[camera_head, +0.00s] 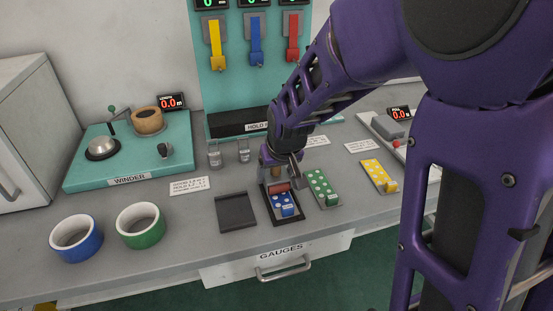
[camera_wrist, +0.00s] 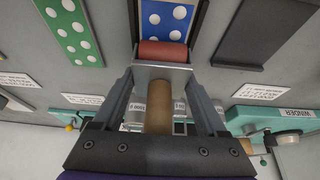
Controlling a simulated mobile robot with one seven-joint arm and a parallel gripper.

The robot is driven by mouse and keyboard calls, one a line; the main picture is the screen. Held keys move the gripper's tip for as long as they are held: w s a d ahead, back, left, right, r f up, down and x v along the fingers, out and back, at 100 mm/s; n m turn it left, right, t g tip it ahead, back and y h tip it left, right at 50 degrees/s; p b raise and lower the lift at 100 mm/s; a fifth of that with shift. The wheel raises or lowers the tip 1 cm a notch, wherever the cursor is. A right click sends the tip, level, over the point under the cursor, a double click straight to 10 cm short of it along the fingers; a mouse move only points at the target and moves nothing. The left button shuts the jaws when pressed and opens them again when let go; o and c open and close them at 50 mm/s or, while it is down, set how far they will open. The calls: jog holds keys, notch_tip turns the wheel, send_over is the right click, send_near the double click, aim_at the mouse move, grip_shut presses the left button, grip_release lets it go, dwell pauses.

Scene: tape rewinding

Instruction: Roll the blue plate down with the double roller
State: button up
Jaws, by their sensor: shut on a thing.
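My gripper (camera_head: 277,167) is shut on the wooden handle (camera_wrist: 158,110) of a roller with a red cylinder (camera_wrist: 163,51). In the head view the red cylinder (camera_head: 279,187) lies across the far part of the blue plate (camera_head: 284,207), and appears to touch it. Only one cylinder shows clearly, so I cannot tell whether it is the double roller. The blue plate has white dots and sits in a dark tray (camera_head: 271,220). In the wrist view the blue plate (camera_wrist: 168,20) extends beyond the cylinder, partly covered by it.
A green dotted plate (camera_head: 321,187) is close on the right, a yellow one (camera_head: 377,174) farther right. An empty dark tray (camera_head: 236,212) is on the left. A winder (camera_head: 130,160) stands back left.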

jog(key=shift+w, duration=0.2)
jog(key=shift+w+a, duration=0.2)
jog(key=shift+w, duration=0.4)
jog(key=shift+s, duration=0.15)
